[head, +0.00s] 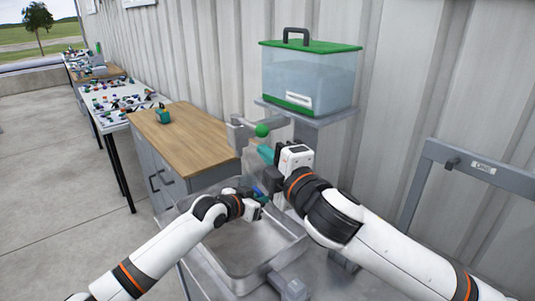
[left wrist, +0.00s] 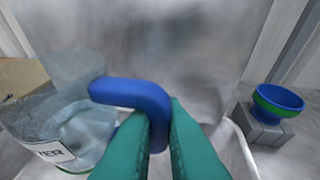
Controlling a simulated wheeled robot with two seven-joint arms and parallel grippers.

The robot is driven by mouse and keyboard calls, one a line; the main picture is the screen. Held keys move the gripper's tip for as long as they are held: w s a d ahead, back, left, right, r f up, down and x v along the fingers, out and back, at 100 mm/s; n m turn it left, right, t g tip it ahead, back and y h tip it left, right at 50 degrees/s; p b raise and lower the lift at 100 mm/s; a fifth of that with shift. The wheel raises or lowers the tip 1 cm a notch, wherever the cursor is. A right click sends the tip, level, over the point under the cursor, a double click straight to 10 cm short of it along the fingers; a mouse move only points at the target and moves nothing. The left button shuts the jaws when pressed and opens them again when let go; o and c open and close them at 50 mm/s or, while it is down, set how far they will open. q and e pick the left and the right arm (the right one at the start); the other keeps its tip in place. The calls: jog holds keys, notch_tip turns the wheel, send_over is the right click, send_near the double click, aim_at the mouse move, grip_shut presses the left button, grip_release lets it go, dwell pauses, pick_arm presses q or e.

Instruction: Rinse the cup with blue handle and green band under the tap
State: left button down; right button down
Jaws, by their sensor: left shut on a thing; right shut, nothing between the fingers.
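My left gripper (head: 262,199) is shut on a bent blue handle (left wrist: 135,93) above the metal basin (head: 215,262). Its green fingers (left wrist: 160,145) close around the handle's lower part. My right gripper (head: 268,155) is shut and empty, with teal fingertips near a green ball (head: 262,130) at the grey tap fixture (head: 240,133). The cup is largely hidden in the head view.
A clear tank (head: 310,77) with a green lid stands on a grey shelf above. A blue bowl-shaped thing (left wrist: 278,100) with a green band sits on a grey block. A wooden-topped cabinet (head: 185,140) stands left of the basin. A grey frame (head: 480,168) is at right.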

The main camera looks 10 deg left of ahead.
pick_arm(q)
jog(key=s+d+p, duration=0.3)
jog(key=s+p, duration=0.4)
jog(key=shift+s+d, duration=0.15)
jog(key=shift+d, duration=0.05)
dwell(0.3)
jog(key=shift+r, duration=0.1)
dwell(1.0)
jog(key=s+d+r+p, duration=0.2)
jog(key=s+r+p, duration=0.2)
jog(key=p, duration=0.3)
jog(key=shift+s, duration=0.25)
jog(key=shift+f, duration=0.1)
